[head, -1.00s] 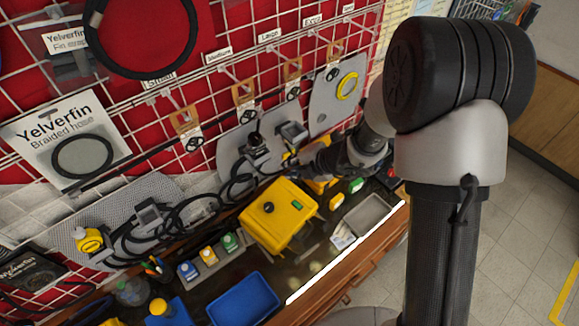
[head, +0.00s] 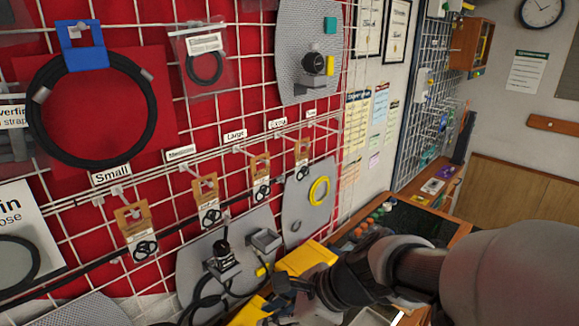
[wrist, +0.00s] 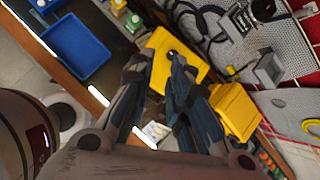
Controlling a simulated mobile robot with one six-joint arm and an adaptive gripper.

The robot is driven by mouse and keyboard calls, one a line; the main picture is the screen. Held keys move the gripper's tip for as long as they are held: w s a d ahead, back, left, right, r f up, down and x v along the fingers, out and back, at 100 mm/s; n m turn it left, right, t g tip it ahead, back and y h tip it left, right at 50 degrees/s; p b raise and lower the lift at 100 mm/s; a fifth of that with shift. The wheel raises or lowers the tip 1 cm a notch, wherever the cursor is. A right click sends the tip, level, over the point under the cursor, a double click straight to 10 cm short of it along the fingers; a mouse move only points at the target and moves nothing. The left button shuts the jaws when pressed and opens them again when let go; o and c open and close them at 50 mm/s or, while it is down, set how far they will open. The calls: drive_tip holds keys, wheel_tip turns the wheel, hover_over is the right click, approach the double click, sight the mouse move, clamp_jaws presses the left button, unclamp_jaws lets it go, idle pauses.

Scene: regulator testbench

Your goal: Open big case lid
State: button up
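A yellow case (wrist: 160,72) with a dark round knob lies ahead of my gripper (wrist: 158,62) in the wrist view. The gripper's two fingers are apart, with yellow surface showing between them; the right fingertip is close to the knob, and I cannot tell if it touches. A second yellow case (wrist: 237,108) lies to the right of the fingers. In the head view one yellow case (head: 305,257) shows behind my gripper (head: 282,290), and part of another (head: 250,312) shows at the bottom edge. I cannot tell how far either lid is raised.
A blue tray (wrist: 75,48) and small colored bottles lie left of the cases in the wrist view. A grey perforated panel (wrist: 262,40) with cables and black fittings stands to the right. The red wall grid (head: 120,215) with hanging hoses rises behind the bench.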

drive_tip(key=s+d+f+n+h+b, duration=0.3)
drive_tip(key=s+d+f+n+b, duration=0.2)
drive_tip(key=s+d+n+b, duration=0.1)
drive_tip(key=s+d+f+n+t+h+b, duration=0.1)
drive_tip(key=s+d+f+n+h+b, duration=0.3)
drive_tip(key=s+d+n, duration=0.4)
drive_tip(key=d+f+n+b, duration=0.1)
drive_tip(key=d+n+b, duration=0.1)
drive_tip(key=n, duration=0.3)
drive_tip(key=shift+s+d+n+b, duration=0.15)
drive_tip(key=shift+s+n+b, duration=0.1)
drive_tip(key=shift+n+b, duration=0.05)
